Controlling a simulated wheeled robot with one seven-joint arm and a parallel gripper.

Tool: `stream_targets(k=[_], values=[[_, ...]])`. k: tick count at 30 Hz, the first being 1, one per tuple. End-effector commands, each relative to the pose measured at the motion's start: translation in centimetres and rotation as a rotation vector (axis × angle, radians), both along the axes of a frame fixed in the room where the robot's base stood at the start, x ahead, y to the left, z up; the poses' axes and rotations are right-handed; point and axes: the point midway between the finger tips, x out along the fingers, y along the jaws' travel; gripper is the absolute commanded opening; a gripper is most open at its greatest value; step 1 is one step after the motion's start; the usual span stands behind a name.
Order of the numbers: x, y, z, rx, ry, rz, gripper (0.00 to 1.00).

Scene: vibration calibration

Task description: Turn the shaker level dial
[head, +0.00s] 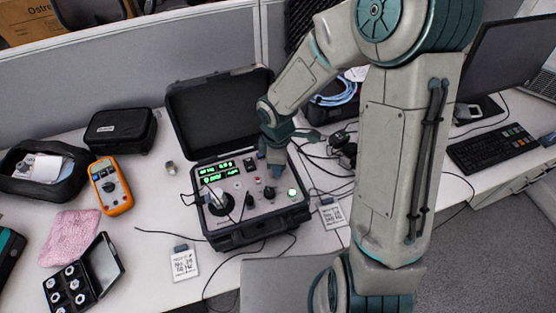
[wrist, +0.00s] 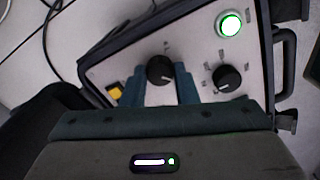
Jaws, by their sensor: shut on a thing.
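A black dial (wrist: 160,70) with a pale pointer line stands on the light panel (wrist: 205,60). Its labels are too small to read. My gripper (wrist: 161,88) has its two teal fingers on either side of this dial, closed on it. In the head view my gripper (head: 275,170) reaches down onto the right part of the panel of an open black case (head: 255,238) and hides the dial. A second black knob (wrist: 227,77) stands right of the fingers, below a lit green button (wrist: 230,24). A yellow button (wrist: 115,92) lies just left of them.
Cables lie around the case. An orange multimeter (head: 110,187) and pink cloth (head: 70,237) lie left.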

Motion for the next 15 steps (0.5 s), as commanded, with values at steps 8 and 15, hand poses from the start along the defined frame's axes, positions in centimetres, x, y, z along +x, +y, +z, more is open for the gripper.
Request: stream_targets(k=[8, 15], values=[[0.14, -0.05, 0.09, 0.001, -0.003, 0.042, 0.04], [0.16, -0.06, 0.08, 0.001, -0.004, 0.044, 0.04]])
